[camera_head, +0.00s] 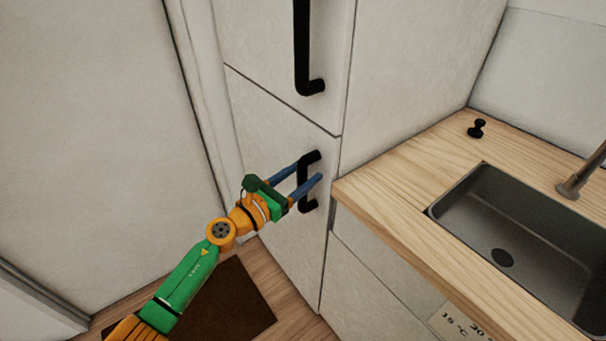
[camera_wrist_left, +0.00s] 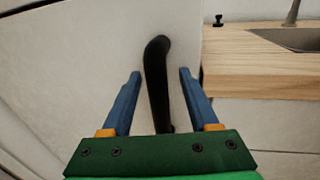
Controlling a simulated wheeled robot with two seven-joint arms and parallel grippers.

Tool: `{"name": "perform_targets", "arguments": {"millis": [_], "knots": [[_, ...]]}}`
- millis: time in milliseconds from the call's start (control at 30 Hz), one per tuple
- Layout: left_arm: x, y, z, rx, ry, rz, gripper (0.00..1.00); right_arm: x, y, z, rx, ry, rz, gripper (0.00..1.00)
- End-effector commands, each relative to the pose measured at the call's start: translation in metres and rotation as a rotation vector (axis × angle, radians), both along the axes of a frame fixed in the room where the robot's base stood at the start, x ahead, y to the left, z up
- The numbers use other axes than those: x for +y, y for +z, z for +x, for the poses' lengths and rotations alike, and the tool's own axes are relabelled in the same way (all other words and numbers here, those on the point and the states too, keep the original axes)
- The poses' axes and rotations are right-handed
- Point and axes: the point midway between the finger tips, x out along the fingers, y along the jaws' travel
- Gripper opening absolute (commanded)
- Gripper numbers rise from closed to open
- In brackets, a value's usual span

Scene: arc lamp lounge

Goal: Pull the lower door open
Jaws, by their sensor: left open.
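The lower door (camera_head: 275,135) is a pale cabinet front, and it looks shut, with a thin seam between it and the upper door (camera_head: 270,50). Its black bar handle (camera_head: 303,180) stands upright near the door's right edge. My left gripper (camera_head: 308,171) is open at the handle, with one blue finger on each side. In the left wrist view the handle (camera_wrist_left: 157,85) stands between the two fingers (camera_wrist_left: 160,76), with a visible gap on both sides. The lower end of the handle is partly hidden by the green gripper body. My right gripper is not in view.
A wooden counter (camera_head: 390,190) with a dark sink (camera_head: 515,235) and a tap stands close to the right of the door. A small black knob (camera_head: 476,128) sits on the counter. A dark mat (camera_head: 225,300) lies on the floor below my left arm.

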Motion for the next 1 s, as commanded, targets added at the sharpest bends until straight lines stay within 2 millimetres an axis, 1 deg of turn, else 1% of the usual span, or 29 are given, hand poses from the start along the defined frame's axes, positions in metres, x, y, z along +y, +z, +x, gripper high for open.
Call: {"name": "perform_targets", "arguments": {"millis": [67, 267, 300, 367, 400, 467, 500, 1000], "knots": [[-0.0031, -0.0006, 0.0028, 0.001, 0.0, -0.001, 0.61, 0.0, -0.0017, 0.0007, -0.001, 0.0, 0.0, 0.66], [-0.0032, -0.0002, 0.0032, 0.003, 0.0, -0.002, 0.61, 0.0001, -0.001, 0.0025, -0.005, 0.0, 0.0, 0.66], [-0.0031, -0.0002, 0.0032, 0.003, 0.0, -0.002, 0.5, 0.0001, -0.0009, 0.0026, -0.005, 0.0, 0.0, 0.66], [-0.003, -0.0002, 0.0031, 0.003, 0.0, -0.002, 0.34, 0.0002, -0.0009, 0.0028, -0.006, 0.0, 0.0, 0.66], [-0.003, -0.0003, 0.0031, 0.003, 0.0, -0.002, 0.23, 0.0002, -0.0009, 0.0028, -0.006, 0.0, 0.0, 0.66], [-0.0031, -0.0003, 0.003, 0.003, 0.0, -0.002, 0.07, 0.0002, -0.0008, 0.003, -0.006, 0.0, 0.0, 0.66], [-0.0031, -0.0004, 0.003, 0.003, 0.0, -0.002, 0.0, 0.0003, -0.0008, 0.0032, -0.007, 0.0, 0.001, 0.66], [-0.0029, -0.0008, 0.0029, 0.003, 0.0, -0.002, 0.0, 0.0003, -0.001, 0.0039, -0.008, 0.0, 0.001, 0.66]]}}
